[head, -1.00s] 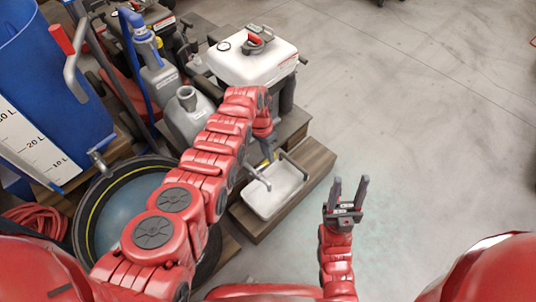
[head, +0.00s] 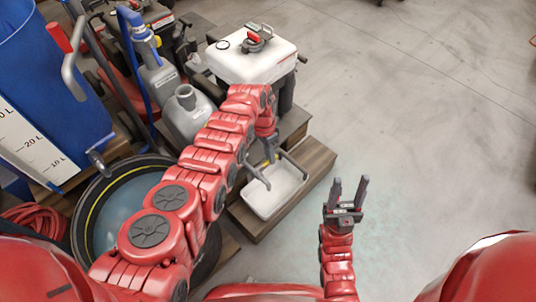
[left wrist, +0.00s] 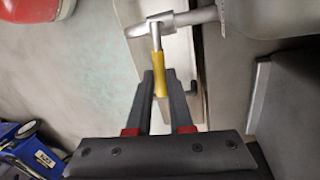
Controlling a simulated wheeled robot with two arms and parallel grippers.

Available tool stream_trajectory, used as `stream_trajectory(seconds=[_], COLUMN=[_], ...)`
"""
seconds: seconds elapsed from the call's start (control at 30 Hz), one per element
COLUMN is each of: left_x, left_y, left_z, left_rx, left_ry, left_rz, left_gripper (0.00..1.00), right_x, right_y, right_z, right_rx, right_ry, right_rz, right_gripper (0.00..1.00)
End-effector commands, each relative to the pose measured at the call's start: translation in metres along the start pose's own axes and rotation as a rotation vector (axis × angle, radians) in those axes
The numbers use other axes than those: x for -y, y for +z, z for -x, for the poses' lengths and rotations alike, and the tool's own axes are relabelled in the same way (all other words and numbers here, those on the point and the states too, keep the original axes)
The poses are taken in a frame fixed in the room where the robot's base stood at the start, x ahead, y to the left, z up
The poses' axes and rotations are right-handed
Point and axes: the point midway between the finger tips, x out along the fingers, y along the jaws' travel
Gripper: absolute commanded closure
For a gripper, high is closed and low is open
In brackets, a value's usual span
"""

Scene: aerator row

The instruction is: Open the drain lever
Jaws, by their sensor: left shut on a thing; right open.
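The drain lever (left wrist: 158,76) has a yellow grip on a thin metal stem and hangs from a metal drain pipe (left wrist: 180,20) in the left wrist view. My left gripper (left wrist: 161,90) is shut on the yellow grip. In the head view my left gripper (head: 267,150) is at the lower front of the white-topped machine (head: 250,55), mostly hidden by my own left arm. A little yellow of the lever shows there, above the white tray (head: 268,205). My right gripper (head: 345,200) is open and empty, fingers pointing up, over the floor right of the tray.
The tray sits on a wooden step (head: 305,190). A grey jug (head: 185,118) and a round dark tub (head: 90,215) of bluish liquid stand to the left, with a blue barrel (head: 50,75) beyond. The floor at right is clear.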

Motion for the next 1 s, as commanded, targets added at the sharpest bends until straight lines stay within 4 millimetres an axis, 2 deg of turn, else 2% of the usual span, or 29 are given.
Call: stream_trajectory(seconds=[0.37,1.0], left_x=[-0.018,-0.045], left_y=[0.004,0.021], left_z=[-0.004,-0.007], left_rx=[0.070,0.189], left_ry=[0.005,0.004], left_rz=[-0.330,-0.926], left_gripper=[1.00,1.00], right_x=[0.000,-0.001], right_y=[0.000,-0.001], right_z=[0.003,-0.018], right_rx=[-0.004,0.010], right_ry=[-0.005,0.015], right_rz=[0.002,-0.004], right_gripper=[0.50,0.50])
